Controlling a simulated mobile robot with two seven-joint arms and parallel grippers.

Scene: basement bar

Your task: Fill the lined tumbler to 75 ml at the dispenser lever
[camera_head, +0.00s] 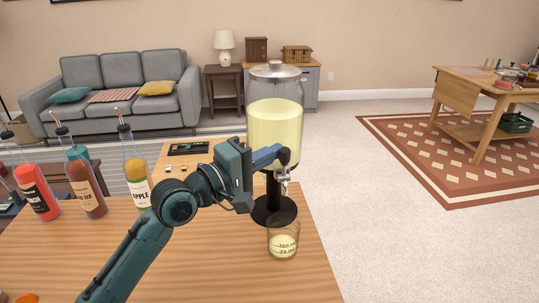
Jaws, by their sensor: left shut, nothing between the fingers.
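A glass dispenser (275,118) with a metal lid holds pale yellow liquid and stands on a black stand (268,213) near the table's right edge. The clear lined tumbler (282,240) stands upright on the table below the tap. It has dark printed lines and pale yellow liquid in its lower part; the markings are too small to read surely. My left gripper (284,178) is shut and empty at the dispenser's tap, above the tumbler. It covers the lever, so I cannot tell whether it touches or presses it. My right gripper is out of view.
Bottles of red (37,189), brown (86,185) and green-yellow (136,172) liquid with pour spouts stand at the left of the wooden table (215,265). A dark board (188,148) lies behind my arm. The table's front middle is clear.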

